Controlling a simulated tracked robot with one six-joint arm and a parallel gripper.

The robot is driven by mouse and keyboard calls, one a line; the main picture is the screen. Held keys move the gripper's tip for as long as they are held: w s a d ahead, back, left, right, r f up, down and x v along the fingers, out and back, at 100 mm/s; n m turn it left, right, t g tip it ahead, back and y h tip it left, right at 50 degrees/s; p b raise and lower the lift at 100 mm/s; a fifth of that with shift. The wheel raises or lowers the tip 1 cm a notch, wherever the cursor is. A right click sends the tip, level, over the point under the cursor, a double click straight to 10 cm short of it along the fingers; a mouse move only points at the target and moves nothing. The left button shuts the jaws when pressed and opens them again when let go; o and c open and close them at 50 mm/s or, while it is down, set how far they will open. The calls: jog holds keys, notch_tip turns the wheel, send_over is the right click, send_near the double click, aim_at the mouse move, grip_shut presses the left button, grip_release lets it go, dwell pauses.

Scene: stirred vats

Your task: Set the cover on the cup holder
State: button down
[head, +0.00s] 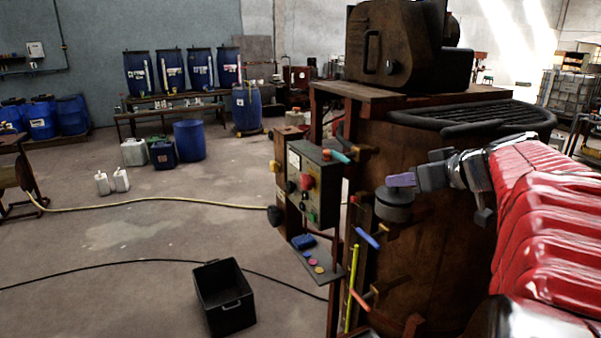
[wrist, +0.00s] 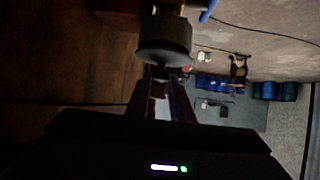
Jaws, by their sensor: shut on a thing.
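The cover appears to be a dark grey, round, thick piece (head: 394,208), upright just below my fingertips at the front of the wooden vat. In the wrist view the same grey piece (wrist: 164,45) sits just beyond the fingertips. My gripper (head: 400,180), with purple fingers, is shut on its upper part; the grasped part is mostly hidden. The fingers also show in the wrist view (wrist: 165,88), dark, with a small brownish patch between them. I cannot clearly pick out the cup holder. A wooden peg (head: 383,229) shows just below the grey piece; whether they touch is unclear.
A blue-handled tool (head: 366,237) hangs close below left of the grey piece. A control box (head: 310,182) with buttons stands left of the vat (head: 440,240).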

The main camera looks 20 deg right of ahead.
jog(key=shift+f, duration=0.5)
dwell(0.4)
jog(key=c, duration=1.5)
grip_release()
jog(key=shift+s+r, duration=0.1)
jog(key=v, duration=1.3)
jog(key=shift+s, duration=0.25)
